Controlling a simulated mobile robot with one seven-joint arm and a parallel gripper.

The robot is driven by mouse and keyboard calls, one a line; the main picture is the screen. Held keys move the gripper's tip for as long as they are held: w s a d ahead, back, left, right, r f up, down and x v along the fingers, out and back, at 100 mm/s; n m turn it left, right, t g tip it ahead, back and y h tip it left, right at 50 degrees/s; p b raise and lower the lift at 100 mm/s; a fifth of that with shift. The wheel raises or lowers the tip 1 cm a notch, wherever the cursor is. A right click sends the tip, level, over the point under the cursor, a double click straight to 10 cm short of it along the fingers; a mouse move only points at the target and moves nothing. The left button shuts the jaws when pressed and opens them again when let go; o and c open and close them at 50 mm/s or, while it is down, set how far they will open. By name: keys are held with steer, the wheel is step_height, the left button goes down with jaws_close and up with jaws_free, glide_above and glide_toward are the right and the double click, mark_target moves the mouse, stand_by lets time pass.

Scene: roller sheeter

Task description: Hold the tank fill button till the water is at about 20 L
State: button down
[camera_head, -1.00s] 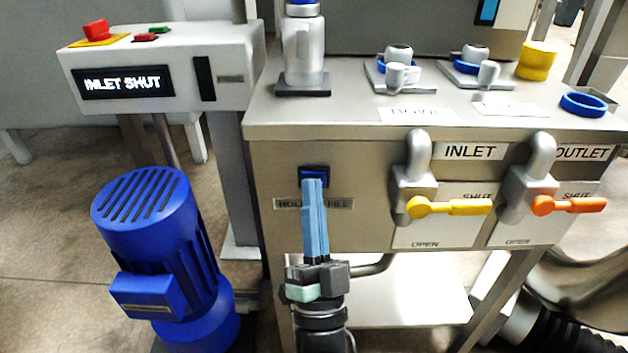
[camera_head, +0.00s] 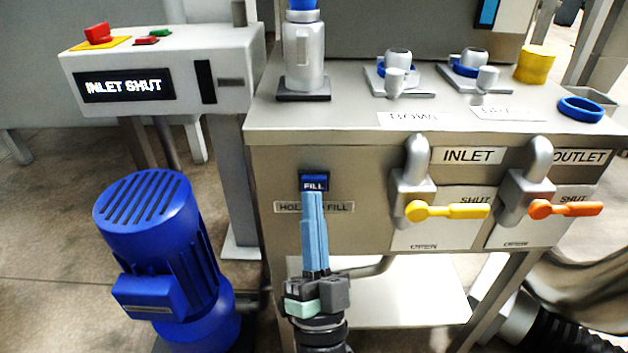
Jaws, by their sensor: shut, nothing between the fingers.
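The tank fill button (camera_head: 314,181) is a small blue square marked FILL on the bench's front panel, above a plate (camera_head: 341,207) reading HOLD and FILL, partly hidden. My gripper (camera_head: 312,194) is shut and empty, its long blue fingers pointing up just below the button. The fingers cover the middle of the plate. Whether the tips touch the button I cannot tell. A display (camera_head: 123,85) at the left reads INLET SHUT. No water level in litres is legible here.
A yellow inlet handle (camera_head: 455,211) and an orange outlet handle (camera_head: 567,209) lie level at the SHUT marks, right of my gripper. A blue motor (camera_head: 155,240) stands at the left.

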steer(key=shift+s, duration=0.1)
steer(key=shift+s+p, duration=1.05)
steer(key=shift+s, duration=1.35)
steer(key=w+d+r+n+h+p, duration=0.1)
steer(key=w+r+h+p, duration=0.15)
steer(key=r, duration=1.15)
steer(key=w+d+r+n+h+p, duration=0.1)
steer(key=r+p, duration=0.2)
steer(key=r, duration=1)
steer(key=s+a+r+n+p, duration=0.1)
steer(key=s+r+n+p, duration=0.3)
steer(key=r, duration=0.6)
steer(key=s+a+r+p, duration=0.1)
steer(key=s+r, duration=0.4)
steer(key=r, duration=0.5)
step_height(320, 180, up, 36)
steer(key=p, duration=3.6)
steer(key=shift+w+y, duration=0.2)
steer(key=shift+y, duration=0.15)
steer(key=shift+f, duration=0.15)
